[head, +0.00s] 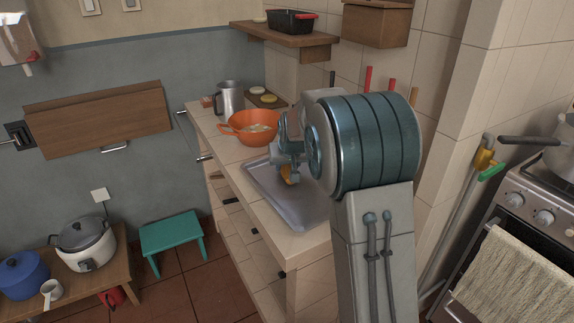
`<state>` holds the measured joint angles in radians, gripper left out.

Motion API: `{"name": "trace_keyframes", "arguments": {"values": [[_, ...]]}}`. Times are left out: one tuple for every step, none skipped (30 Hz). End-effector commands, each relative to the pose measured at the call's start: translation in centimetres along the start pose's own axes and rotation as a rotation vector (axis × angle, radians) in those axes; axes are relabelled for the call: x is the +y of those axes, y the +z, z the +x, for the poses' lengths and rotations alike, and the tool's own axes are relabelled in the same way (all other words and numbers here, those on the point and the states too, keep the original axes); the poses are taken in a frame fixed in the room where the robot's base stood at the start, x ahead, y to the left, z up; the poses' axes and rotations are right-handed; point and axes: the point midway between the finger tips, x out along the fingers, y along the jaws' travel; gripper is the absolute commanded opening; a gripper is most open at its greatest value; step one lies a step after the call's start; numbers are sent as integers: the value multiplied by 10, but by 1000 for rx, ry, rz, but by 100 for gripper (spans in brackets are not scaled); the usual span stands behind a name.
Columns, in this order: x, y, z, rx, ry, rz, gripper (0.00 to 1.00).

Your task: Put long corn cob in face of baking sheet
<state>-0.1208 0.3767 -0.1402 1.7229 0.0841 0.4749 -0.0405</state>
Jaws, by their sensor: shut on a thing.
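My gripper (287,166) is over the sheet, shut on a small orange-yellow thing, likely the corn cob (289,175). Most of the cob is hidden by the gripper and arm. I cannot tell whether the cob touches the sheet or is just above it.
An orange colander (252,127) with pale contents and a metal pitcher (230,98) stand at the counter's far end. A wall shelf (288,36) holds a black pan (291,22). A stove (525,215) is at the right and a teal stool (172,233) on the floor.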

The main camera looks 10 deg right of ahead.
Motion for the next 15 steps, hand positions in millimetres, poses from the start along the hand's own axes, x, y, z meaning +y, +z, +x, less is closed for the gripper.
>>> {"name": "trace_keyframes", "arguments": {"values": [[0,-1,-1,1,0,0,13],[0,0,-1,1,0,0,13],[0,0,0,1,0,0,13],[0,0,1,1,0,0,13],[0,1,2,1,0,0,13],[0,2,3,1,0,0,13],[0,1,2,0,0,0,47],[0,1,2,0,0,0,55],[0,1,2,0,0,0,60],[0,1,2,0,0,0,60],[0,1,2,0,0,0,60],[0,1,2,0,0,0,60],[0,1,2,0,0,0,60],[0,1,2,0,0,0,60],[0,1,2,0,0,0,60]]}}
